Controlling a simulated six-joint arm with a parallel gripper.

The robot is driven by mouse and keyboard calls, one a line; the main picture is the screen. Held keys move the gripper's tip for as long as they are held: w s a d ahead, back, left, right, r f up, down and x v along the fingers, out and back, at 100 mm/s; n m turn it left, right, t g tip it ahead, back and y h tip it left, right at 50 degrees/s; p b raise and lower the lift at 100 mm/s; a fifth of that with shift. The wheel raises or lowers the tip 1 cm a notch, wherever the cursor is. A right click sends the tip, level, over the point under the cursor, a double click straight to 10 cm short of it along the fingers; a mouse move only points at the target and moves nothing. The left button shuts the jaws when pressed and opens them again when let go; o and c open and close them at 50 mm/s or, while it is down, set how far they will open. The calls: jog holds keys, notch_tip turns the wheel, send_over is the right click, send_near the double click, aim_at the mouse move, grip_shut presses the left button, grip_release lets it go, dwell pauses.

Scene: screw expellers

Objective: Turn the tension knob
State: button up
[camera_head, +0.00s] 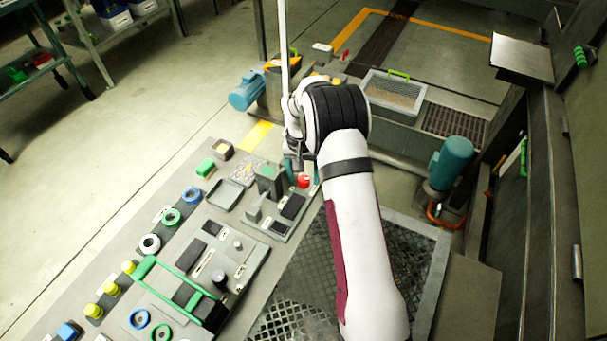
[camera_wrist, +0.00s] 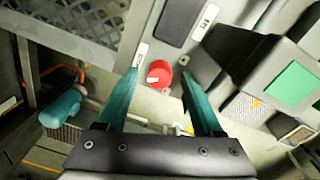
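My gripper (camera_wrist: 159,80) is open, its two teal fingers spread apart. In the wrist view a round red knob (camera_wrist: 158,70) shows between the fingertips, with a gap on each side. I cannot tell how far below the tips it lies. The red knob also shows in the head view (camera_head: 304,181), at the console's far right end beside my arm. In that view my wrist largely hides the fingers. No readable label shows which knob is the tension knob.
A green handle (camera_head: 150,266) arches over the near panel. A raised block with a green face (camera_wrist: 292,84) stands right of my fingers in the wrist view. Metal grating (camera_head: 285,312) lies right of the console. A teal motor (camera_head: 451,160) stands farther right.

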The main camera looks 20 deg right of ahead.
aim_at(301, 178)
notch_tip(301, 178, up, 16)
jog(key=shift+w+a, duration=0.15)
jog(key=shift+a, duration=0.15)
jog(key=shift+f, duration=0.1)
